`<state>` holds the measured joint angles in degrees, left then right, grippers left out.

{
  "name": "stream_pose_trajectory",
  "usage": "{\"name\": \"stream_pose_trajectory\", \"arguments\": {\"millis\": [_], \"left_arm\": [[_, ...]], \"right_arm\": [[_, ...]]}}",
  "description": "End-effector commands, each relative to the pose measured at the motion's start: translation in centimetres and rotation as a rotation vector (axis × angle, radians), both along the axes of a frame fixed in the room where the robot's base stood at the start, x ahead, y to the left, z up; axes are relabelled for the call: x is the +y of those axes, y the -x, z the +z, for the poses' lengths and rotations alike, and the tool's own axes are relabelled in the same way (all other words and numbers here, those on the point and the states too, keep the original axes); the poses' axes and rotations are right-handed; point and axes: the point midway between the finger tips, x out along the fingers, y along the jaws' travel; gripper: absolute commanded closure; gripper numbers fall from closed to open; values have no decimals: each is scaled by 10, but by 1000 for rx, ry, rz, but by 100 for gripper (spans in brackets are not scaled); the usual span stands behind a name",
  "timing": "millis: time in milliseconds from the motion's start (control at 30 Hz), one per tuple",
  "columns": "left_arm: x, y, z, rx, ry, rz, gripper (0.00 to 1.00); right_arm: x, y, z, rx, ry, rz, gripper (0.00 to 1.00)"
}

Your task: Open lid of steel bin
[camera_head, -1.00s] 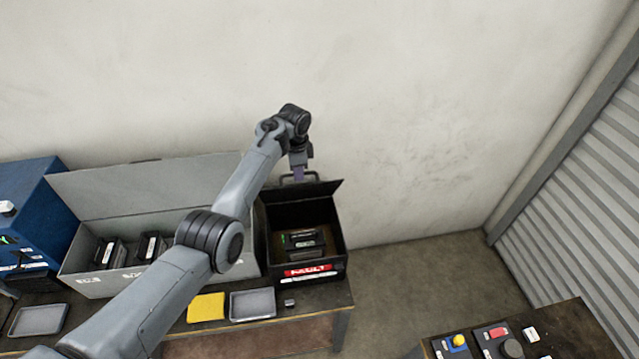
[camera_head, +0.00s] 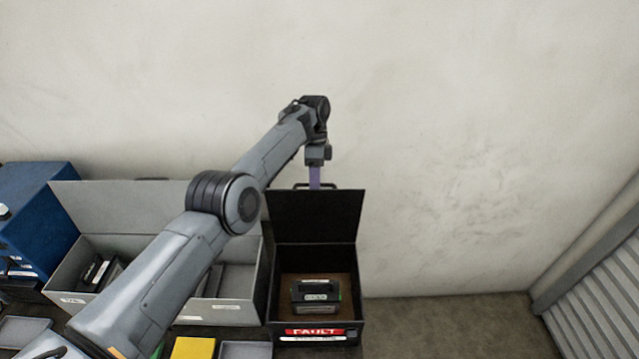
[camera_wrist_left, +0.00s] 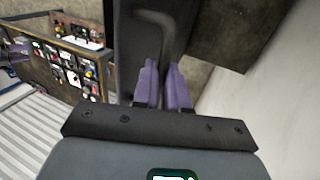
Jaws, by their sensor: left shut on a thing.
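The black bin (camera_head: 272,310) with a red FAULT label stands on the bench, its lid (camera_head: 314,217) raised and standing about upright at the back. Black packs (camera_head: 315,291) lie inside. My left gripper (camera_head: 315,181) is at the lid's top edge, shut on the lid handle (camera_head: 301,186). In the left wrist view my left gripper's purple fingers (camera_wrist_left: 162,78) are close together at the dark lid; the exact contact is hard to see. A small purple part at that view's left edge may be my right gripper (camera_wrist_left: 14,55); its jaws are unclear.
A grey bin (camera_head: 218,313) with a raised lid (camera_head: 115,208) stands left of the black bin, partly behind my left arm. A blue box (camera_head: 38,210) is at far left. A yellow tray (camera_head: 193,348) lies in front. A bare wall (camera_head: 450,130) rises behind.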

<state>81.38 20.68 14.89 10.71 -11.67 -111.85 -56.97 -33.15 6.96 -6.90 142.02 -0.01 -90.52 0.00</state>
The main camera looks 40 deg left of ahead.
Motion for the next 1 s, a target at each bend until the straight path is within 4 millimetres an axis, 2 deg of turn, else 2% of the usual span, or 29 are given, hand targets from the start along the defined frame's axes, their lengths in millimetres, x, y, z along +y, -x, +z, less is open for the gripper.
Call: {"name": "stream_pose_trajectory", "arguments": {"millis": [33, 367, 400, 567, 1000], "left_arm": [[3, 4, -7, 15, 0, 7, 100], [3, 4, -6, 16, 2, 5, 100], [3, 4, -6, 16, 2, 6, 85], [2, 3, -4, 11, 1, 4, 62], [4, 2, 5, 4, 1, 5, 62]], "right_arm": [[0, 0, -2, 0, 1, 0, 35], [0, 1, -2, 1, 1, 1, 35], [0, 1, -2, 1, 1, 1, 35], [0, 1, -2, 3, 1, 0, 35], [0, 1, 5, 1, -1, -1, 35]]}}
